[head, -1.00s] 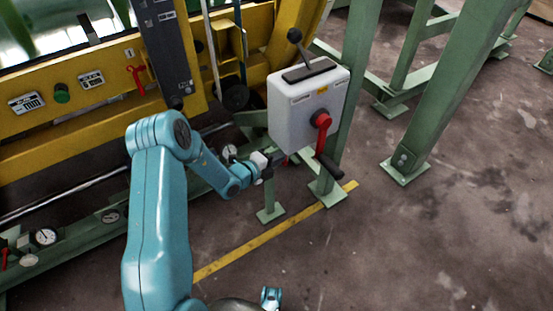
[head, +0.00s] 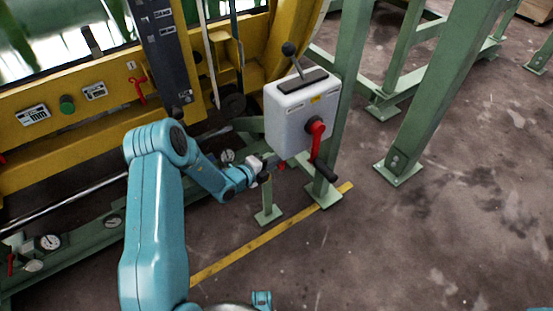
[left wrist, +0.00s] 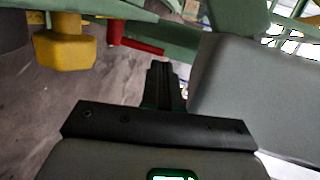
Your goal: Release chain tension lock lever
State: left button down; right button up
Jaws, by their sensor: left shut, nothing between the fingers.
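A light grey box (head: 285,124) stands on a green post in the head view. On its front is a red rotary lever (head: 317,130) pointing down, with a black grip (head: 325,170). A second lever with a black ball knob (head: 289,48) rises from its top. My left gripper (head: 272,162) is just left of the box's lower left side. In the left wrist view, its dark fingers (left wrist: 163,80) are shut and empty. A grey box side (left wrist: 255,95) fills the right of that view, and a red bar (left wrist: 138,44) shows beyond the fingers. I cannot tell whether the fingers touch anything. My right gripper is not seen.
A yellow machine frame (head: 100,130) with a green button (head: 67,105) and a red handle (head: 138,88) is at left. A green column (head: 350,80) stands behind the box. Gauges (head: 50,242) sit low at left. A yellow block (left wrist: 65,45) shows in the wrist view.

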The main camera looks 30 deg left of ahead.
pick_arm(q)
jog(key=s+a+r+p, duration=0.1)
jog(key=s+r+p, duration=0.2)
jog(key=s+r, duration=0.3)
jog(key=shift+s+a, duration=0.15)
jog(key=shift+s, duration=0.7)
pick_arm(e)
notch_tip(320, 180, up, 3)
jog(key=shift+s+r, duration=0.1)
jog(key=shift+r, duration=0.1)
